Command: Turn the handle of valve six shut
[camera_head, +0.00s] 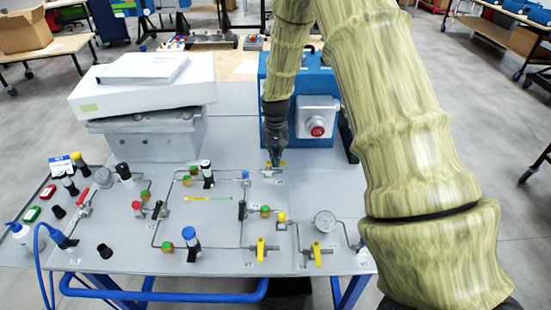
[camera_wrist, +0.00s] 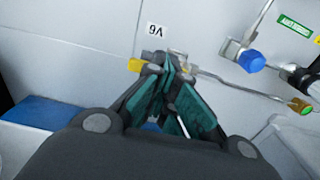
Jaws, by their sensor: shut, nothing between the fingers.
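Valve six, with its yellow handle (camera_wrist: 134,65), is at the back of the panel under my fingers. Its V6 label (camera_wrist: 166,38) lies beside it, upside down in the wrist view. In the head view the handle shows as small yellow bits (camera_head: 283,163) around my fingertips. My gripper (camera_head: 275,160) points down at the valve from above, its fingers shut and empty. In the wrist view the fingertips (camera_wrist: 172,68) are close against the handle and hide most of it. I cannot tell whether they touch it or how far it is turned.
A blue box with a red button (camera_head: 317,127) stands just behind the valve. Two more yellow valve handles (camera_head: 261,249) (camera_head: 317,253) and a gauge (camera_head: 325,221) are nearer the front. A white box (camera_head: 140,95) sits back left.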

